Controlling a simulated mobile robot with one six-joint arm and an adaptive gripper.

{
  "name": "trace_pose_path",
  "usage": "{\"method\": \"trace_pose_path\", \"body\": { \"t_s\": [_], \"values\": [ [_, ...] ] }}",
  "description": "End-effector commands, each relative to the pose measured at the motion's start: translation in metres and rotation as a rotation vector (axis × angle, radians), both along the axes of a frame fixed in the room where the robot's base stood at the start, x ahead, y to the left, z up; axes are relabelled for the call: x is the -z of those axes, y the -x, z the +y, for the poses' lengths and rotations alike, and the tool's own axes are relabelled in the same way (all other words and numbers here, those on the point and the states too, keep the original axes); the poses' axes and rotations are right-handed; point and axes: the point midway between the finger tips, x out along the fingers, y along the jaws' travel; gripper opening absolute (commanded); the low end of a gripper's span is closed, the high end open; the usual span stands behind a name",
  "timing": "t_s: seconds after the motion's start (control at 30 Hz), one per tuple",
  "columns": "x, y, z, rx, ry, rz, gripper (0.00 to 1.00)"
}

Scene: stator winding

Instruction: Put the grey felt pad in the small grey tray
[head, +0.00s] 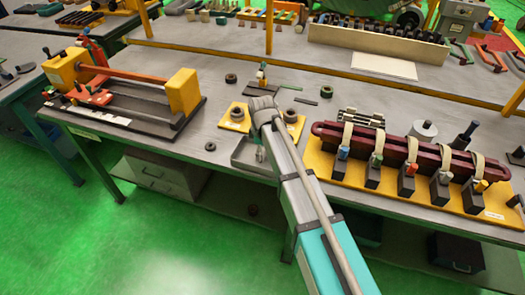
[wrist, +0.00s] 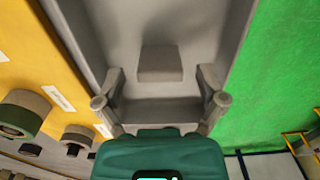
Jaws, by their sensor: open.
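The small grey tray (head: 240,158) sits at the front edge of the bench in the head view, partly hidden by my arm. In the wrist view the tray (wrist: 85,28) fills the upper middle, with its walls on both sides. The grey felt pad (wrist: 160,63) shows as a small grey block inside the tray outline, apart from the walls. My gripper (wrist: 160,80) is open above the tray, with one finger on each side of the pad and a gap to each. I cannot tell whether the pad rests fully on the tray floor.
A yellow board (head: 234,119) with dark rings lies just behind the tray. A long maroon fixture with clamps (head: 400,150) stands to the right, and a yellow-ended winding jig (head: 130,85) to the left. A loose dark ring (head: 210,146) lies left of the tray. Green floor is in front.

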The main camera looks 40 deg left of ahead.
Motion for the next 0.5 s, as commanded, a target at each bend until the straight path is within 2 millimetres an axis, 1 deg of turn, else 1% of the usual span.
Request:
{"method": "trace_pose_path", "body": {
  "t_s": [0.03, 0.5],
  "values": [
    [-0.009, 0.000, 0.000, 0.000, 0.000, 0.000, 0.90],
    [-0.048, 0.000, 0.000, 0.000, 0.000, 0.000, 0.90]
  ]
}}
